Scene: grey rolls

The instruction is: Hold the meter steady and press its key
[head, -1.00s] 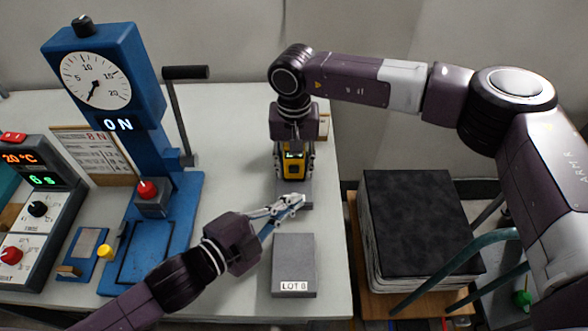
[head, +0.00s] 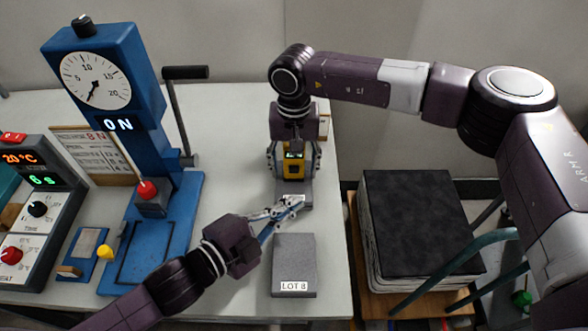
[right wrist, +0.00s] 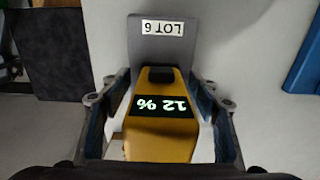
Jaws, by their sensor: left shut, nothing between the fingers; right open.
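The yellow meter (head: 292,172) rests on a grey block labelled LOT 6 (right wrist: 190,60). Its lit display reads 12 % in the right wrist view (right wrist: 162,105), upside down. A dark part, which may be the key (right wrist: 160,75), is at its end near the label. My right gripper (head: 293,158) is open from above, with one finger on each side of the meter and gaps visible in the wrist view. My left gripper (head: 298,203) is shut and empty, its tips just in front of the meter, over the near end of that block.
Another grey block, labelled LOT 8 (head: 294,262), lies just nearer on the table. A blue press with a dial (head: 97,80) and a control box (head: 30,215) stand left. A black-topped stack (head: 415,220) stands right, beyond the table edge.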

